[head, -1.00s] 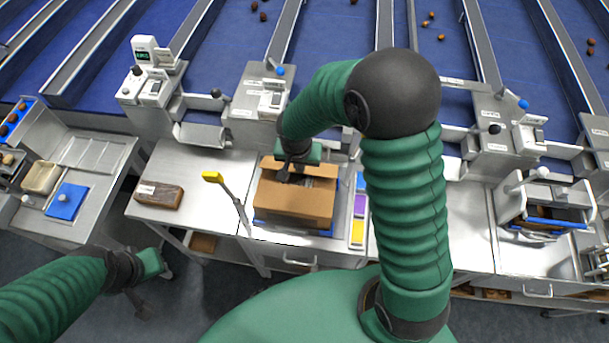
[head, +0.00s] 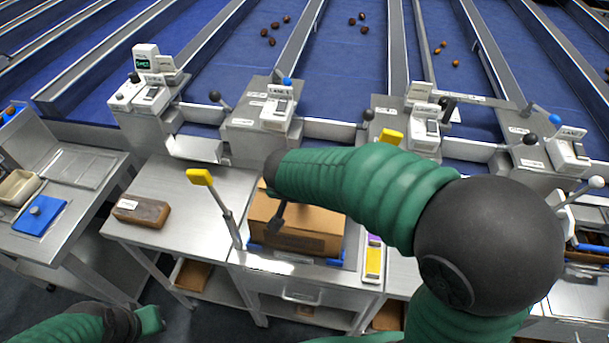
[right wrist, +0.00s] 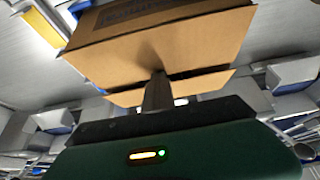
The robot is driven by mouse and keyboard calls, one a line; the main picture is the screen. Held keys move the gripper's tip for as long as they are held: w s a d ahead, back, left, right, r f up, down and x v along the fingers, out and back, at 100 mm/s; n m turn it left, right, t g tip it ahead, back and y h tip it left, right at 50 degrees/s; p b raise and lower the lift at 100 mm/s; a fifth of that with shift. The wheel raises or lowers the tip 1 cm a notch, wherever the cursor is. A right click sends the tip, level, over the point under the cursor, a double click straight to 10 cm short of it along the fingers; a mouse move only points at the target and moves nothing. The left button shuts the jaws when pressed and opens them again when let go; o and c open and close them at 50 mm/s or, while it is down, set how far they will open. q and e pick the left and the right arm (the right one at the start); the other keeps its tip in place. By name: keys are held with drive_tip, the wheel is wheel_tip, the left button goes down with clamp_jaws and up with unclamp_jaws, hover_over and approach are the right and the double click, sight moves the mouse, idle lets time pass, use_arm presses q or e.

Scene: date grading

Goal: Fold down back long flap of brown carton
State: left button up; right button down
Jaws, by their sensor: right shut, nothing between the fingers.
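The brown carton (head: 310,243) stands on the bench in a blue-edged holder, partly behind my right arm in the head view. In the right wrist view its front long flap (right wrist: 190,42) lies across the top. A dark gap separates it from a narrower cardboard strip, apparently the back long flap (right wrist: 205,84). My right gripper (head: 277,222) is shut and empty, pointing down over the carton. Its fingertips (right wrist: 158,76) show at the gap; contact is unclear. My left gripper (head: 150,320) is at the bottom left, away from the carton, its fingers not clearly visible.
A yellow-handled lever (head: 201,178) rises just left of the carton. A brown block (head: 142,211) lies on the left bench, with bare metal around it. A purple-and-yellow strip (head: 373,260) lies right of the carton. Grading machines (head: 262,120) stand behind.

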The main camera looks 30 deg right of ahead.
drive_tip(key=shift+r, duration=0.1)
idle(0.4)
drive_tip(key=shift+w+r+p, duration=0.1)
drive_tip(key=shift+r+p, duration=0.6)
drive_tip(key=shift+r, duration=0.2)
drive_tip(key=r+p, duration=0.2)
drive_tip(key=w+d+r+p, duration=0.1)
drive_tip(key=shift+r, duration=0.15)
drive_tip(key=v, duration=0.9)
drive_tip(key=shift+w+r, duration=0.2)
drive_tip(key=shift+r, duration=0.25)
